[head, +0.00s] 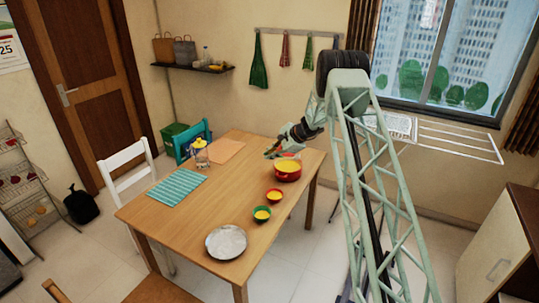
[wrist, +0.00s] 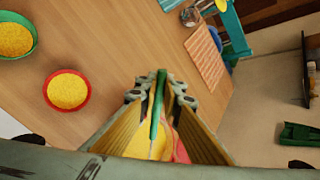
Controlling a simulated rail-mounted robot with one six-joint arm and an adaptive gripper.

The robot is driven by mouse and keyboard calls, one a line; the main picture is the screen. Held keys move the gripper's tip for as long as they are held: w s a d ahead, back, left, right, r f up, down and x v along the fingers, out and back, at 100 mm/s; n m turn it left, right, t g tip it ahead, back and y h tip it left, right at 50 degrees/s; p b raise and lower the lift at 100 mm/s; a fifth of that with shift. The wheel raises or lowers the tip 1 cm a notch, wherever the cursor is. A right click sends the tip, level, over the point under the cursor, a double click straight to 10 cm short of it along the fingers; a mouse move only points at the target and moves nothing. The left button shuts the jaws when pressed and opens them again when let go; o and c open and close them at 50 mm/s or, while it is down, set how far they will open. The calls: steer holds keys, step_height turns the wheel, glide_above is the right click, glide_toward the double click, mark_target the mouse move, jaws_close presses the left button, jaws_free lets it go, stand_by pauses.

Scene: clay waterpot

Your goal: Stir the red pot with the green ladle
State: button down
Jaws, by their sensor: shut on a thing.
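The red pot (head: 288,174) stands on the wooden table near its far right side, with yellow contents inside. My gripper (head: 275,152) is right above the pot's far left side. In the wrist view my gripper (wrist: 161,85) is shut on the green ladle (wrist: 157,103), whose handle stands between the two fingers and runs down toward the yellow contents. The red pot (wrist: 180,149) shows only partly there, behind the fingers. The ladle's bowl is hidden, so I cannot tell how deep it sits.
A red bowl (head: 274,196) and a green bowl (head: 262,214), both with yellow contents, stand in front of the pot. A metal plate (head: 226,242) lies at the near end. A striped teal mat (head: 177,189), an orange mat (head: 227,150) and a jar (head: 201,156) are on the left.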

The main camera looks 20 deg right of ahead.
steer(key=shift+s+b, duration=0.1)
steer(key=shift+b, duration=0.65)
steer(key=b, duration=0.2)
steer(key=s+d+t+b, duration=0.1)
steer(key=b, duration=0.2)
steer(key=shift+r+y, duration=0.2)
steer(key=shift+y, duration=0.2)
steer(key=b, duration=0.1)
steer(key=s+t+b, duration=0.1)
steer(key=b, duration=0.1)
steer(key=shift+d+r+y+b, duration=0.2)
steer(key=shift+r+y+b, duration=0.1)
steer(key=t+b, duration=0.1)
steer(key=s+d+r+y+b, duration=0.1)
steer(key=b, duration=0.1)
steer(key=s+t+b, duration=0.1)
steer(key=b, duration=0.1)
steer(key=shift+d+r+t+y, duration=0.15)
steer(key=shift+r+t+y, duration=0.1)
steer(key=shift+t+y, duration=0.05)
stand_by(0.5)
